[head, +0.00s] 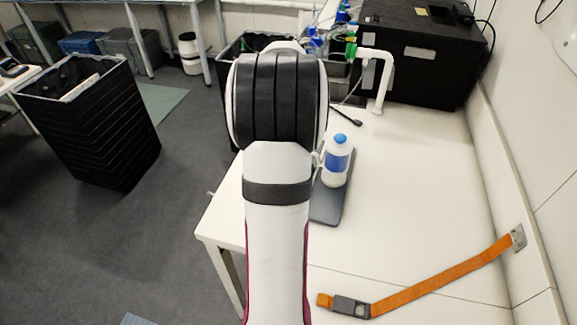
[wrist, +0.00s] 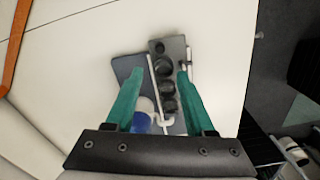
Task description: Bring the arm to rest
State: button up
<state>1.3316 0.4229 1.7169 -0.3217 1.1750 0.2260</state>
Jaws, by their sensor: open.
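My gripper (wrist: 159,72) shows in the wrist view as two green fingers spread apart, with nothing held between them. It hangs above the white table (wrist: 90,85). Below and between the fingers is a grey rack (wrist: 178,46) with several round black openings or caps in a row. In the head view my own white and black arm stands in the middle and hides the gripper and the rack. The bottle (head: 337,165), white with a blue label and cap, stands on a dark grey pad (head: 328,205) just right of my arm. The bottle (wrist: 142,121) also shows partly behind the left finger.
An orange strap (head: 430,285) lies on the table at the front right. A black case (head: 420,55) and a white bent pipe (head: 381,80) stand at the back. A black bin (head: 95,130) stands on the floor at left. The table's right middle is clear.

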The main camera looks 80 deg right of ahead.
jog(key=shift+r, duration=0.7)
jog(key=w+a+r+n, duration=0.2)
jog(key=w+a+n, duration=0.15)
jog(key=a, duration=0.45)
jog(key=w+a+r+n, duration=0.1)
jog(key=w+a+n, duration=0.1)
jog(key=w+a, duration=0.4)
jog(key=w+a+r+n, duration=0.2)
jog(key=w+a, duration=0.1)
jog(key=a, duration=0.6)
jog(key=s+a+f+n+y, duration=0.1)
jog(key=s+a+n, duration=0.3)
jog(key=a, duration=0.5)
jog(key=s+a+n, duration=0.4)
jog(key=s+a, duration=0.1)
jog(key=a, duration=0.5)
jog(key=shift+a+f+n+y, duration=0.3)
jog(key=shift+f+n+y, duration=0.05)
jog(key=shift+y, duration=0.05)
